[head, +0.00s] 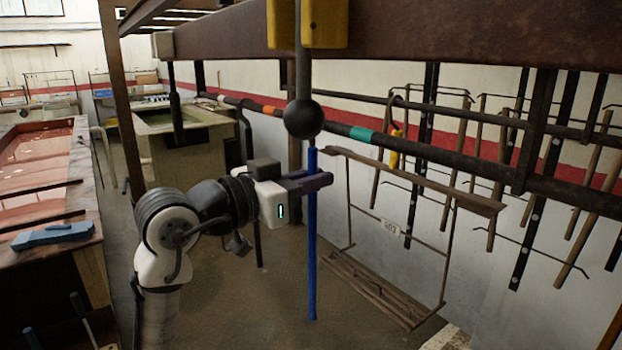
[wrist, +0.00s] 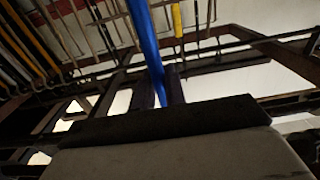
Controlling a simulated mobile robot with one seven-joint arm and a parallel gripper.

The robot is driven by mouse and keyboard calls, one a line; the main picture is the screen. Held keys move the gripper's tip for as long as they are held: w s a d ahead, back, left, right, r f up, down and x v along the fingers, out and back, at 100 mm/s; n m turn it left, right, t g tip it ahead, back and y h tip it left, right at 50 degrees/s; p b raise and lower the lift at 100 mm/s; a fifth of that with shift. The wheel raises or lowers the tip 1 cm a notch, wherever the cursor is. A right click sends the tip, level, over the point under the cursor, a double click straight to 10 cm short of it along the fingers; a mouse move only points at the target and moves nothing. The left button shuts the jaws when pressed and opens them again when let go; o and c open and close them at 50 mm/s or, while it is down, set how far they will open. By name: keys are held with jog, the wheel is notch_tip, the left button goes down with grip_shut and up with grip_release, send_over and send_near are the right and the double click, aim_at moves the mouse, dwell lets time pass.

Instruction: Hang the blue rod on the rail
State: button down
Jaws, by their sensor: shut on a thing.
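The blue rod (head: 312,250) hangs upright in the head view, its lower end above the floor. My gripper (head: 316,181) is shut on it near its upper end. In the wrist view the blue rod (wrist: 148,40) runs up from between the dark fingers of my gripper (wrist: 160,90). The rail (head: 440,156) is a long dark bar with orange and teal bands, crossing behind the rod's top in the picture. The rod's top end shows just under a black ball, and I cannot tell whether it touches the rail or has a hook there.
The black ball (head: 303,119) hangs on a grey stem from a brown overhead beam (head: 430,30) with yellow blocks. Several dark bars and brown sticks hang along the wall at right. A wooden rack (head: 375,290) stands behind the rod. A workbench (head: 45,190) is at left.

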jog(key=shift+f+b, duration=0.3)
jog(key=shift+f, duration=0.05)
jog(key=c, duration=1.4)
grip_release()
jog(key=shift+o, duration=0.2)
jog(key=b+v, duration=0.4)
jog(key=v, duration=1)
